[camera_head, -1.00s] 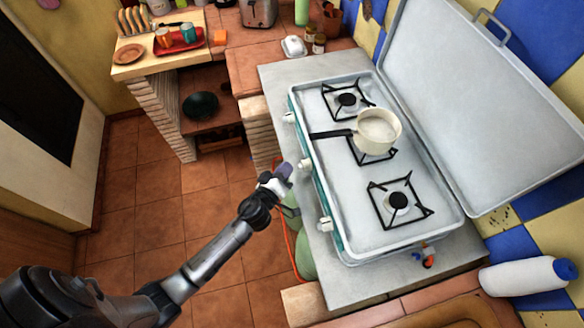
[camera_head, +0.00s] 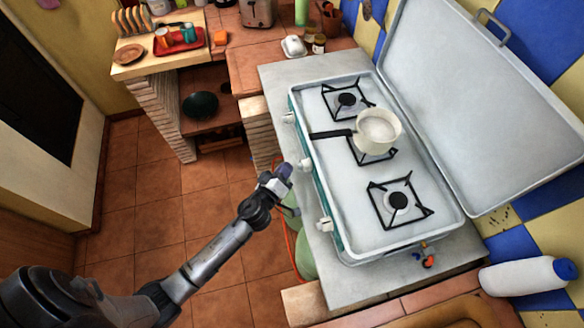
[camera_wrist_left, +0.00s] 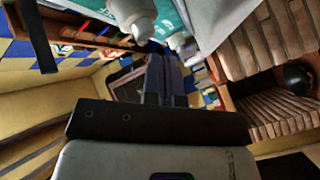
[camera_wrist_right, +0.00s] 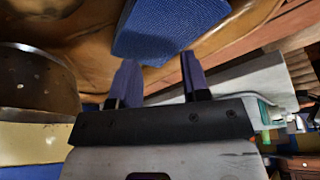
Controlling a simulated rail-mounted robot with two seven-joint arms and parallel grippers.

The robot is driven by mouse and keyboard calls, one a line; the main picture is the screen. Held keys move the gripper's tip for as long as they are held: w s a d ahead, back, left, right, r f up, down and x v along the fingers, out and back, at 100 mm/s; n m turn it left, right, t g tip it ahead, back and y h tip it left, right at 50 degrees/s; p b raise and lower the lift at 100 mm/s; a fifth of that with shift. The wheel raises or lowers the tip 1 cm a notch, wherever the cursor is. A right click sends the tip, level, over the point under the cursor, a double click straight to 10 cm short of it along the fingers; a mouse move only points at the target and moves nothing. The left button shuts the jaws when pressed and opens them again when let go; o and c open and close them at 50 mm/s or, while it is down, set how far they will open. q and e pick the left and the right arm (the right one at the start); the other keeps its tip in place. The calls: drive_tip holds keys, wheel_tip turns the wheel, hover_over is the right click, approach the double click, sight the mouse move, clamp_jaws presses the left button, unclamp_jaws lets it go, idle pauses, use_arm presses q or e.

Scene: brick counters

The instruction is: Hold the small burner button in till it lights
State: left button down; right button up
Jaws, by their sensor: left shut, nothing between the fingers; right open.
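The white camping stove (camera_head: 350,215) has several burners and white knobs along its front side. The nearest knob (camera_head: 325,224), the middle knob (camera_head: 304,165) and the far knob (camera_head: 289,117) show in the head view. My left gripper (camera_head: 286,171) is shut and empty, just left of the middle knob; a small gap seems to remain. In the left wrist view its fingers (camera_wrist_left: 163,60) point toward the stove front, with a white knob (camera_wrist_left: 141,27) close by. A separate small button cannot be made out. My right gripper (camera_wrist_right: 158,62) is open and empty in its wrist view.
A cream saucepan (camera_head: 377,130) stands over the middle burner, its dark handle reaching over the front edge. The stove lid (camera_head: 480,90) is raised behind. An orange hose (camera_head: 291,255) hangs below the counter. A blue textured item (camera_wrist_right: 165,30) is beyond my right fingers.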

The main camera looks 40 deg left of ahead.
use_arm(q)
drive_tip(key=shift+w+d+f, duration=0.1)
drive_tip(key=shift+d+f, duration=0.05)
drive_tip(key=shift+d, duration=0.1)
use_arm(e)
drive_tip(key=shift+w+d+f, duration=0.1)
drive_tip(key=shift+d, duration=0.15)
idle(0.4)
drive_tip(key=shift+w+d+r, duration=0.35)
drive_tip(key=shift+w+d, duration=0.05)
drive_tip(key=shift+w, duration=0.25)
drive_tip(key=shift+w+d+r, duration=0.1)
drive_tip(key=shift+d, duration=0.05)
drive_tip(key=shift+s, duration=0.25)
use_arm(q)
drive_tip(key=s, duration=0.1)
drive_tip(key=a, duration=0.1)
drive_tip(key=s+a, duration=0.1)
drive_tip(key=shift+s+a+r+p, duration=0.25)
drive_tip(key=shift+s+p, duration=0.05)
drive_tip(key=shift+s, duration=0.05)
use_arm(e)
drive_tip(key=shift+w, duration=0.1)
use_arm(q)
drive_tip(key=shift+s, duration=0.1)
use_arm(e)
drive_tip(key=shift+a, duration=0.2)
